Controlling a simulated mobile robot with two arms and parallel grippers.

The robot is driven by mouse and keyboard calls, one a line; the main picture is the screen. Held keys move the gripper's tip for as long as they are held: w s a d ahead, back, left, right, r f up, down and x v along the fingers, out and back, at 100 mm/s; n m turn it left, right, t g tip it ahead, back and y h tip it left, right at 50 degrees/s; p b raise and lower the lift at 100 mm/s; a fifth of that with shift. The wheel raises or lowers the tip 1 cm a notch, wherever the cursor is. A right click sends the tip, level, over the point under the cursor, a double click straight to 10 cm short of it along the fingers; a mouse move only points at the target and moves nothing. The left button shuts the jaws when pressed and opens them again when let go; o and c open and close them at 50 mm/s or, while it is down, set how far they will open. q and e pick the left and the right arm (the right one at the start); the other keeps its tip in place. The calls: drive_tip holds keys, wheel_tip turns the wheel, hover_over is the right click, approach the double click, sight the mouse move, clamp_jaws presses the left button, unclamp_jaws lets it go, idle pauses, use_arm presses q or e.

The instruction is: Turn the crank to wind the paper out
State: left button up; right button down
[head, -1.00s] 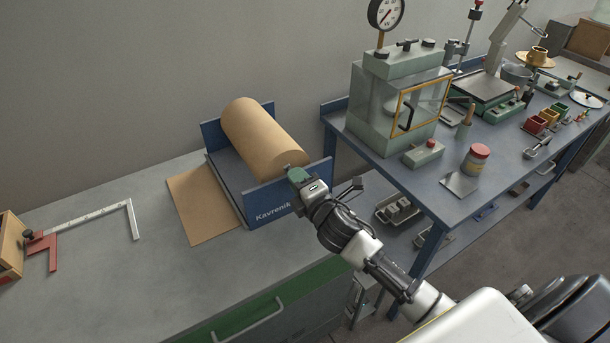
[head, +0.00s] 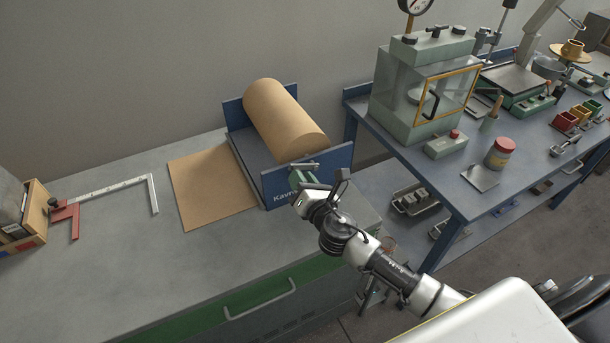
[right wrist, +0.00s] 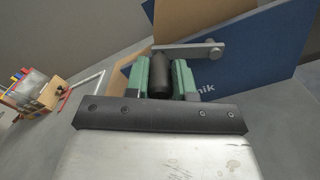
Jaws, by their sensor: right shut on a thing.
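The brown paper roll (head: 280,115) lies in a blue stand (head: 335,160). A flat sheet of paper (head: 208,185) extends from its left side over the bench. In the right wrist view, the crank is a grey metal arm (right wrist: 190,50) in front of the blue end panel, with a black handle (right wrist: 160,80). My right gripper (right wrist: 160,82) is shut on that handle, a green-padded finger on each side. In the head view my right gripper (head: 300,182) is at the panel's front and hides part of the lettering; the crank arm (head: 305,165) shows just above it. My left gripper is not in view.
A square ruler with a red base (head: 65,218) and a wooden box (head: 30,215) are at the left of the concrete bench (head: 130,270). The bench between them and the sheet is clear. A blue table (head: 455,185) with lab equipment stands to the right.

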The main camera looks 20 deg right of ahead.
drive_tip(key=shift+a+f+n, duration=0.1)
drive_tip(key=shift+f+n, duration=0.35)
drive_tip(key=shift+n, duration=0.25)
drive_tip(key=c, duration=0.9)
unclamp_jaws()
drive_tip(key=shift+c, duration=0.2)
drive_tip(key=s+b, duration=0.2)
drive_tip(key=s, duration=0.9)
drive_tip(key=shift+d, duration=0.3)
drive_tip(key=shift+w, duration=0.1)
